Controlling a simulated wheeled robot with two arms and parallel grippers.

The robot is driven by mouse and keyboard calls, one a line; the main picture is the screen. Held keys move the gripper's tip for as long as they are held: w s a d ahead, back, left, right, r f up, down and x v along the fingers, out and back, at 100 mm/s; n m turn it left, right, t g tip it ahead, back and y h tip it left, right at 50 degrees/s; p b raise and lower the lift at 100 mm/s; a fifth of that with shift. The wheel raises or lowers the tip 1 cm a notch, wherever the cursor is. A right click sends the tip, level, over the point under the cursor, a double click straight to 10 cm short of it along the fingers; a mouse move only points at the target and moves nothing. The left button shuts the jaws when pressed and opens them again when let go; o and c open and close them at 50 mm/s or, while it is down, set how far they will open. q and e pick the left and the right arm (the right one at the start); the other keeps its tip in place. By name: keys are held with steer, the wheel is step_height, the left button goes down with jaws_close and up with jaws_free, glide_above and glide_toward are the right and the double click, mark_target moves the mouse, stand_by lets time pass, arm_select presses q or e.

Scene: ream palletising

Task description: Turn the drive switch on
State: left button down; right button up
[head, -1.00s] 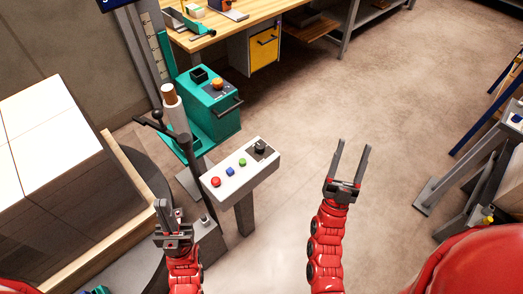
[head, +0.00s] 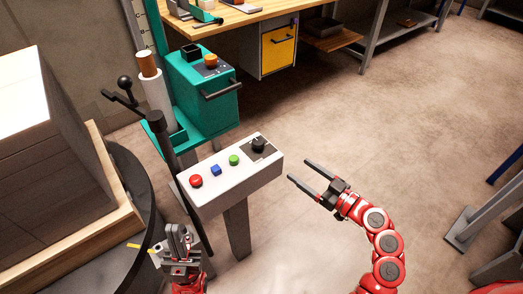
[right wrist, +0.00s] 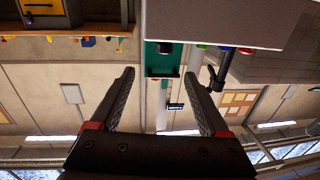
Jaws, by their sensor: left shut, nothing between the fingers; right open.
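The drive switch (head: 258,145) is a black rotary knob on a dark plate at the right end of a white control box (head: 235,183). A green button (head: 234,160), a blue button (head: 216,170) and a red button (head: 196,181) sit left of it. My right gripper (head: 304,174) is open and empty, right of the box and apart from it, its fingers pointing left toward the box end. In the right wrist view the open fingers (right wrist: 165,100) have nothing between them. My left gripper (head: 176,236) is shut and empty, below and left of the box.
A teal machine (head: 205,95) with a black handle stands behind the box. A wrapped stack (head: 45,160) on a pallet rests on a dark round turntable (head: 140,190) at left. A wooden workbench (head: 240,22) stands at the back.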

mark_target(263, 147)
steer(key=shift+n+y, duration=0.3)
steer(key=x, duration=0.5)
steer(key=p+x, duration=0.1)
steer(key=x, duration=1.1)
steer(key=shift+s+a+f+p, duration=0.2)
steer(key=shift+a+p, duration=0.1)
steer(key=shift+a, duration=0.15)
jaws_close()
